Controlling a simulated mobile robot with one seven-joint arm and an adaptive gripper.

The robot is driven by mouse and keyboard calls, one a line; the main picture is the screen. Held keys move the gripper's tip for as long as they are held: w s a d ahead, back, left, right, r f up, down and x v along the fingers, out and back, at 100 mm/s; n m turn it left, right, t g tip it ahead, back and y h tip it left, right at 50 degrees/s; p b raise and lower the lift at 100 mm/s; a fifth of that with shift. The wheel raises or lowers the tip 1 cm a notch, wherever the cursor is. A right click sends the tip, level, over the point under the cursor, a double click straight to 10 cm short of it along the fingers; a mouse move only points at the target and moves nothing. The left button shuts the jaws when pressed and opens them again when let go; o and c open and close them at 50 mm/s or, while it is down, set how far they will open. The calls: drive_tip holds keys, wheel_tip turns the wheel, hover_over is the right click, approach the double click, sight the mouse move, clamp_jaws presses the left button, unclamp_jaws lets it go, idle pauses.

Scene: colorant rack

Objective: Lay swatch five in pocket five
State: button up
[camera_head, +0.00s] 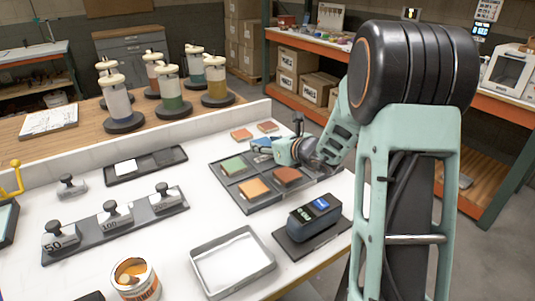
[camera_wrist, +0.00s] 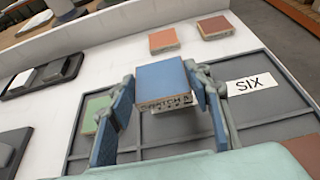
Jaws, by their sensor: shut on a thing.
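My gripper (camera_wrist: 163,100) is shut on a blue swatch (camera_wrist: 162,82), with a finger on each of its sides. The lettering on the swatch's edge is too blurred to read surely. In the head view the blue swatch (camera_head: 259,143) shows partly behind my gripper (camera_head: 265,148), over the far row of the dark grey tray (camera_head: 262,206). A white label, mostly hidden, lies behind the swatch in the wrist view; the pocket to its right carries a label SIX (camera_wrist: 255,84). A green swatch (camera_head: 233,165) lies in the left pocket of that row.
Orange (camera_head: 254,188) and red-brown (camera_head: 287,175) swatches lie in the tray's near row. Two loose swatches (camera_head: 241,134) lie beyond the tray, near the low white wall. A blue-screened device (camera_head: 314,217) and an open grey tray (camera_head: 232,262) stand in front.

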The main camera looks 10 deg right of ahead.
sight(268, 160)
drive_tip(key=shift+w+d+f, duration=0.2)
drive_tip(key=shift+d+f, duration=0.05)
drive_tip(key=shift+f, duration=0.1)
drive_tip(key=shift+w+d+f, duration=0.1)
drive_tip(key=shift+f, duration=1.55)
drive_tip(key=shift+b, duration=0.3)
drive_tip(key=shift+f, duration=0.25)
drive_tip(key=o, duration=0.8)
drive_tip(key=shift+r, duration=0.1)
drive_tip(key=shift+r, duration=0.15)
